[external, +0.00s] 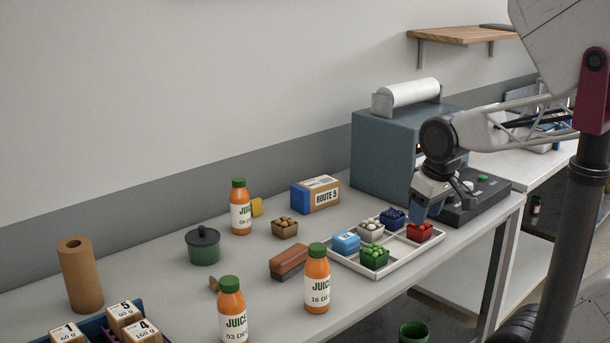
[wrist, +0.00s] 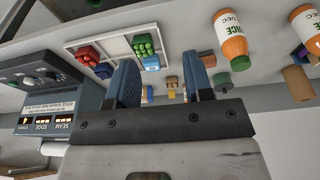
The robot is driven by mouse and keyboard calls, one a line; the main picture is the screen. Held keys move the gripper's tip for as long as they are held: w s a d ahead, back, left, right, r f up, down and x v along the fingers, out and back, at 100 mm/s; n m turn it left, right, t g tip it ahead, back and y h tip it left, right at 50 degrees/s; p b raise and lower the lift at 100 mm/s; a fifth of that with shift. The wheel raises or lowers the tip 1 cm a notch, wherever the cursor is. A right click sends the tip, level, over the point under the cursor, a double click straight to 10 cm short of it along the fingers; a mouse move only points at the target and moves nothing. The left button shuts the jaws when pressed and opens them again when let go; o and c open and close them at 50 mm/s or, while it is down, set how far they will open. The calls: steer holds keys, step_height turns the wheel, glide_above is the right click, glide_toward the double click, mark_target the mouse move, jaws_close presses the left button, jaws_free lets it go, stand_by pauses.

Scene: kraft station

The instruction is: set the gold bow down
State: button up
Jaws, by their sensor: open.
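A small gold-brown piece (external: 214,285) lies on the table beside the front-left juice bottle in the external view. It may be the gold bow, but it is too small to tell. My gripper (external: 428,207) is far to its right, above the right end of the white tray and beside the grey-blue machine. In the wrist view my gripper (wrist: 160,62) has its two blue fingers spread apart, with nothing seen held between them.
The white divided tray (external: 398,262) holds several coloured punnets. Juice bottles (external: 317,280) stand left of it, with a red-brown block (external: 288,263) and a green pot (external: 203,247). The grey-blue machine (external: 385,155) stands behind. Bare table (external: 150,262) shows at left.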

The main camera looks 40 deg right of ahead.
steer(key=w+a+n, duration=0.4)
steer(key=w, duration=0.6)
steer(key=n+g, duration=0.3)
steer(key=n, duration=1.1)
glide_above(214, 284)
steer(key=f, duration=1.4)
steer(key=shift+s+d+f, duration=0.15)
steer(key=shift+d+f, duration=0.05)
steer(key=shift+f, duration=0.2)
steer(key=shift+a+f, duration=0.2)
steer(key=shift+a, duration=0.05)
steer(key=shift+f, duration=0.1)
steer(key=shift+f, duration=1.15)
steer(key=shift+f, duration=0.15)
